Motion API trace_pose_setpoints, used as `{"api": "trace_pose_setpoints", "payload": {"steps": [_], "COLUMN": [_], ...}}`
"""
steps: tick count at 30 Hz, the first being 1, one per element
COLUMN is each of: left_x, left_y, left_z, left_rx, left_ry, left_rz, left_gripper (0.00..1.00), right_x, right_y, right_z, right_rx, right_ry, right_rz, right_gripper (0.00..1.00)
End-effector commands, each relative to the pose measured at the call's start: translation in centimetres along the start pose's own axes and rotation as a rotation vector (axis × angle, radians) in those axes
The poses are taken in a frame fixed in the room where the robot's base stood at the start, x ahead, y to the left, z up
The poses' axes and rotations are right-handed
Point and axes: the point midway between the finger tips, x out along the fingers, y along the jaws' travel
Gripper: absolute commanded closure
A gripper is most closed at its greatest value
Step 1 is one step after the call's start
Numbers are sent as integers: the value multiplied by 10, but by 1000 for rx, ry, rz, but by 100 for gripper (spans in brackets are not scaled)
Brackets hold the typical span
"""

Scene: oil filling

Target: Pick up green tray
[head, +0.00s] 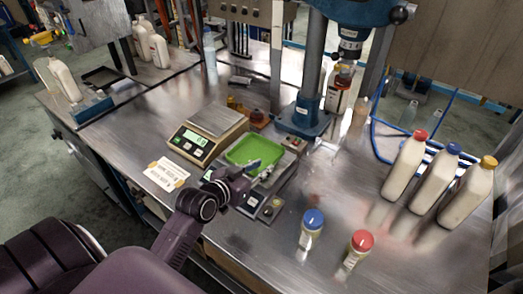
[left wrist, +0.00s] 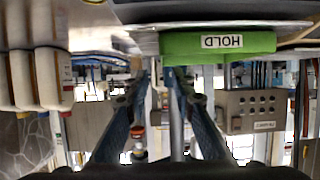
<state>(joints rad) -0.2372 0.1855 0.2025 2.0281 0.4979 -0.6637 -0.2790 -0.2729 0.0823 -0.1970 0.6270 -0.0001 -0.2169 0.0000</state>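The green tray (head: 254,150) sits on a low grey device near the middle of the workbench, beside a yellowish digital scale (head: 208,134). In the left wrist view, which appears upside down, the tray (left wrist: 218,45) shows its front wall with a "HOLD" label. My left gripper (head: 254,178) is just in front of the tray's near side, its fingers partly hidden by the wrist. In the left wrist view, the gripper (left wrist: 157,78) has its two fingertips a small gap apart, with nothing visibly held between them. My right gripper is not in view.
A blue drill-press-like stand (head: 304,117) rises behind the tray. Several white bottles (head: 405,165) stand at the right. A blue-capped jar (head: 311,232) and a red-capped jar (head: 357,250) stand near the front edge. A paper label (head: 166,174) lies left of the tray.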

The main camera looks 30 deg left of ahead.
Motion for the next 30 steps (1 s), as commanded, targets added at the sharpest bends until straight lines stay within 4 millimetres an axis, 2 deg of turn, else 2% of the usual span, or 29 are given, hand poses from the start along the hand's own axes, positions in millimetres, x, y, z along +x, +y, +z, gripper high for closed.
{"api": "trace_pose_setpoints", "payload": {"steps": [6,9,14,21,30], "left_x": [20,26,45,68,70], "left_y": [0,0,-2,-3,-3], "left_z": [1,3,9,12,12], "left_rx": [-2,-1,-2,-1,0], "left_ry": [-1,-2,-3,-2,-2], "left_rz": [0,1,1,1,1], "left_gripper": [77,77,77,77,77], "right_x": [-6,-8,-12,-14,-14], "right_y": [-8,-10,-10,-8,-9], "right_z": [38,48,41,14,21], "right_rx": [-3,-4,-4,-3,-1], "right_ry": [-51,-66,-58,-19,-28], "right_rz": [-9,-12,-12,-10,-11], "right_gripper": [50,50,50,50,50]}}
